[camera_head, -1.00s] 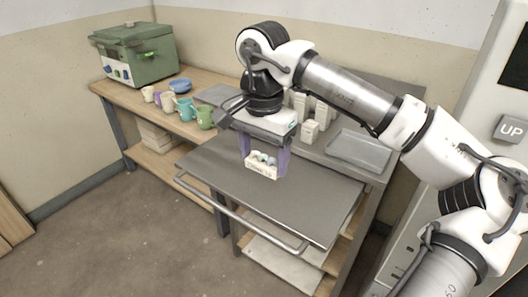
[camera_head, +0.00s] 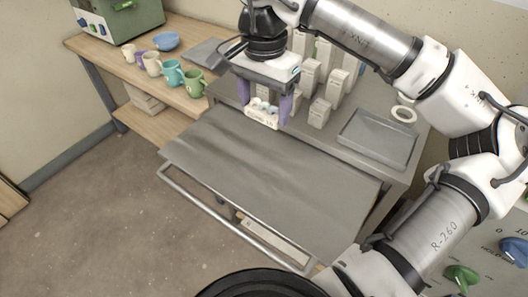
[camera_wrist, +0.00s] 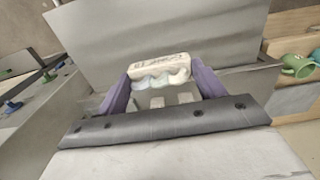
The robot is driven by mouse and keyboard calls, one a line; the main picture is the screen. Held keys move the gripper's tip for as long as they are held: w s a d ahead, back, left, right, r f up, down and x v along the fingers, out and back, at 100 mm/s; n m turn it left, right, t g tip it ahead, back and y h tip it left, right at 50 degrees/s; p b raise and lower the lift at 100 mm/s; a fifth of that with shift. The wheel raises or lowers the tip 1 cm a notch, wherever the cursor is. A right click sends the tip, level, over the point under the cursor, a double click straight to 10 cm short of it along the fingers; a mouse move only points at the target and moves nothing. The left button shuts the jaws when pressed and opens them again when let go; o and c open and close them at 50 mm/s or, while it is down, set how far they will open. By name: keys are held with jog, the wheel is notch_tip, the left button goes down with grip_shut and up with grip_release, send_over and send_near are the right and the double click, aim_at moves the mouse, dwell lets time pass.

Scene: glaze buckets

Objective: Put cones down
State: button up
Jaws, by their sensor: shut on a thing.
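My gripper (camera_head: 264,112) has purple fingers and is shut on a small white cone pack (camera_head: 262,119), a lettered strip with pale rounded cones along it. In the wrist view the cone pack (camera_wrist: 158,63) sits between the two purple fingers, with pale cones on the near side of the lettered face. In the head view the pack appears level, over or near the back edge of the grey sheet-topped surface (camera_head: 265,180). I cannot tell whether its underside touches anything. The gripper body hides part of the cones from above.
Several pale upright blocks (camera_head: 319,112) stand close right of and behind my gripper. A grey tray (camera_head: 378,138) lies farther right, near a white ring (camera_head: 403,114). Mugs (camera_head: 173,73), a blue bowl (camera_head: 166,41) and a green kiln (camera_head: 118,17) stand on the left bench. The grey sheet is clear.

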aim_at(264, 110)
notch_tip(264, 110, down, 15)
jog(key=shift+r+p, duration=0.15)
jog(key=shift+p, duration=1.1)
jog(key=shift+f, duration=0.25)
jog(key=shift+f+b, duration=0.1)
jog(key=shift+b, duration=0.2)
jog(key=o, duration=1)
notch_tip(264, 110, up, 12)
jog(key=shift+r+b, duration=0.2)
jog(key=shift+b, duration=0.6)
